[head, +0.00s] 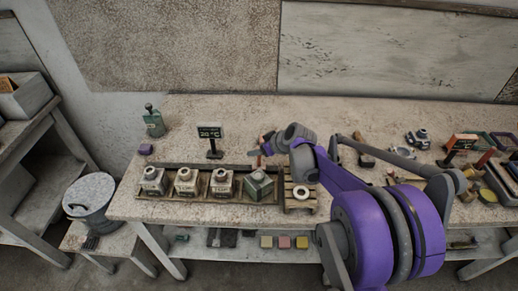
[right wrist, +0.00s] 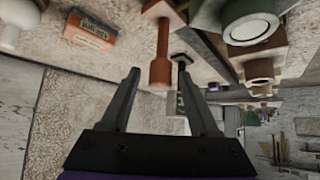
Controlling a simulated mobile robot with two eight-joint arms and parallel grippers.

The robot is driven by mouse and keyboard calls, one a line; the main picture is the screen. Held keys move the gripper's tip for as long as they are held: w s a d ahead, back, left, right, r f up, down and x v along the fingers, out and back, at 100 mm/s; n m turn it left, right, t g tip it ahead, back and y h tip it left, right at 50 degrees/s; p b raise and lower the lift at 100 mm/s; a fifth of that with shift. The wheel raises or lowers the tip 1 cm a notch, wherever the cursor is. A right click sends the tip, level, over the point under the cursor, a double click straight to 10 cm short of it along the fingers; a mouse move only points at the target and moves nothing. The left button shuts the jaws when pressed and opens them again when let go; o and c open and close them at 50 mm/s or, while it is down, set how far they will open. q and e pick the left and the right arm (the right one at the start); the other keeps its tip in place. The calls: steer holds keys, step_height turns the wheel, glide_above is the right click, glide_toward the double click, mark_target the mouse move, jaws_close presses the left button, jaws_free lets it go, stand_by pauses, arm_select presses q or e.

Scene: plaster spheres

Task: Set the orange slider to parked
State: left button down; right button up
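My right gripper (head: 262,146) is over the back of the table, behind the wooden pallet. In the right wrist view it is open (right wrist: 162,85), with its two fingers apart. A reddish-orange upright handle (right wrist: 160,62) with a wider end shows between and beyond the fingertips; I see no contact. It may be the orange slider, but I cannot tell for sure. A small orange patch (head: 268,149) shows beside the gripper in the head view. The slider's track and marks cannot be made out. My left gripper is not in view.
A tray (head: 205,199) of several square bottles stands left of a wooden pallet (head: 300,208) with a white ring. A dark sign (head: 210,133) stands behind. An orange-labelled box (right wrist: 90,30) is near the handle. Bare tabletop (head: 240,113) lies at the back.

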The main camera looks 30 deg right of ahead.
jaws_close()
stand_by(1.3)
